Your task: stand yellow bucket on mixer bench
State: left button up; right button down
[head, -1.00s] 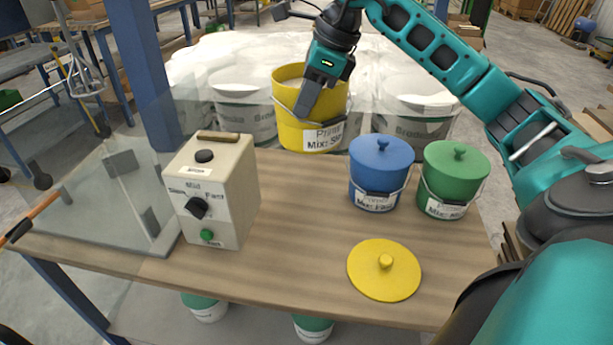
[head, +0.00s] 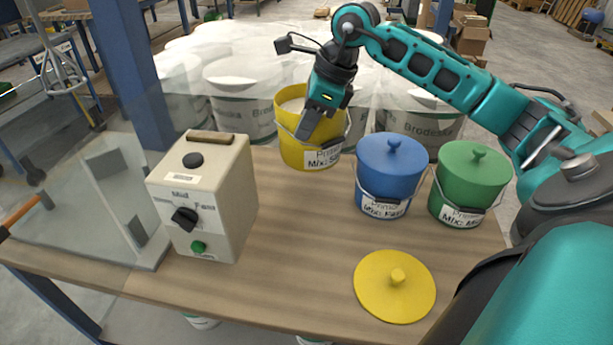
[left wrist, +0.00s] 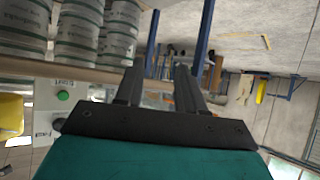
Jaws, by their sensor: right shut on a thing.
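The yellow bucket (head: 292,150) has no lid and shows a pale inside and a white label. It is at the back of the wooden mixer bench (head: 290,230), slightly tilted, left of the blue bucket. I cannot tell if its base touches the bench top. My right gripper (head: 306,130) is shut at the bucket's near side by the rim; the exact grip point is hidden. My left gripper (left wrist: 158,82) shows in the left wrist view, open and empty, its fingers apart.
The lidded blue bucket (head: 390,172) and green bucket (head: 470,180) stand at the right. A yellow lid (head: 375,290) lies in front. The mixer control box (head: 205,195) stands at the left, beside a clear panel (head: 95,215). Wrapped white buckets (head: 240,85) are behind. The bench middle is clear.

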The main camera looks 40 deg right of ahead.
aim_at(307, 171)
notch_tip(307, 171, down, 7)
jog(key=shift+r+b, duration=0.15)
jog(key=shift+b, duration=0.3)
notch_tip(307, 171, down, 4)
jog(key=shift+f+b, duration=0.15)
jog(key=shift+b, duration=0.2)
pick_arm(q)
jog(key=shift+w+f, duration=0.25)
jog(key=shift+f, duration=0.45)
pick_arm(e)
jog(key=shift+f, duration=0.15)
jog(key=c, duration=1.3)
grip_release()
pick_arm(q)
jog(key=shift+d, duration=0.1)
pick_arm(e)
jog(key=shift+o, duration=0.2)
pick_arm(q)
jog(key=shift+r+p, duration=0.55)
jog(key=shift+r, duration=0.1)
pick_arm(e)
jog(key=v, duration=1.2)
